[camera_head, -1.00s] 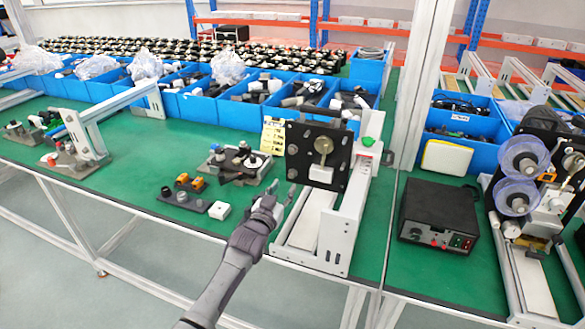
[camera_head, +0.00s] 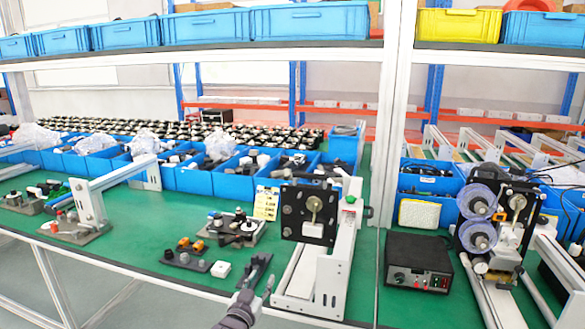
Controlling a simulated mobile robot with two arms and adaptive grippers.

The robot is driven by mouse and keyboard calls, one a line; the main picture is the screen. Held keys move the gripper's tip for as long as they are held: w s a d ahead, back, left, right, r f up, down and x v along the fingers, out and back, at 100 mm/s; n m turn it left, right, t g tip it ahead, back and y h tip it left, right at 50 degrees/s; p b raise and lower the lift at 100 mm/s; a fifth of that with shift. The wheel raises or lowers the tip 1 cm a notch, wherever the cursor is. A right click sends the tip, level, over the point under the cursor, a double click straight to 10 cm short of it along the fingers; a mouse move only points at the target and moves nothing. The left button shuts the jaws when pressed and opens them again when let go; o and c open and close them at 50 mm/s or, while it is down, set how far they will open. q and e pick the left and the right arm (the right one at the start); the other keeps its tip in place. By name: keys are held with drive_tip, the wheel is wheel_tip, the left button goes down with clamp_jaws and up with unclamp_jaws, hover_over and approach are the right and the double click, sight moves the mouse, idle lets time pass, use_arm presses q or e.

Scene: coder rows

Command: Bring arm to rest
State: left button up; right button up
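The lower arm is cut off by the picture's edge. My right gripper is not in view.
A white press frame with a black plate (camera_head: 308,214) stands right of the gripper. A black control box (camera_head: 418,262) sits further right. Blue bins (camera_head: 233,185) line the back.

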use_arm(q)
drive_tip(key=s+a+f+g+y, duration=0.1)
drive_tip(key=s+a+f+g, duration=0.15)
drive_tip(key=s+f, duration=0.7)
drive_tip(key=s+a+f+n+g+y, duration=0.1)
drive_tip(key=s+a+f+g, duration=0.3)
drive_tip(key=f, duration=1)
drive_tip(key=s+a+f+g+y, duration=0.1)
drive_tip(key=s+f, duration=0.8)
drive_tip(key=f, duration=0.3)
drive_tip(key=s+a+f+g, duration=0.2)
drive_tip(key=s+f, duration=0.3)
drive_tip(key=s, duration=0.9)
drive_tip(key=s+a+f+g+y, duration=0.1)
drive_tip(key=s+a+f+g, duration=0.2)
drive_tip(key=s, duration=1.1)
drive_tip(key=s+a+f+g+y, duration=0.1)
drive_tip(key=s+a+f+g, duration=0.1)
drive_tip(key=s+f, duration=0.7)
drive_tip(key=s+g, duration=0.1)
drive_tip(key=s, duration=0.5)
drive_tip(key=shift+a+f+n+g, duration=0.15)
drive_tip(key=shift+f+n+g, duration=0.05)
drive_tip(key=shift+n+g, duration=0.15)
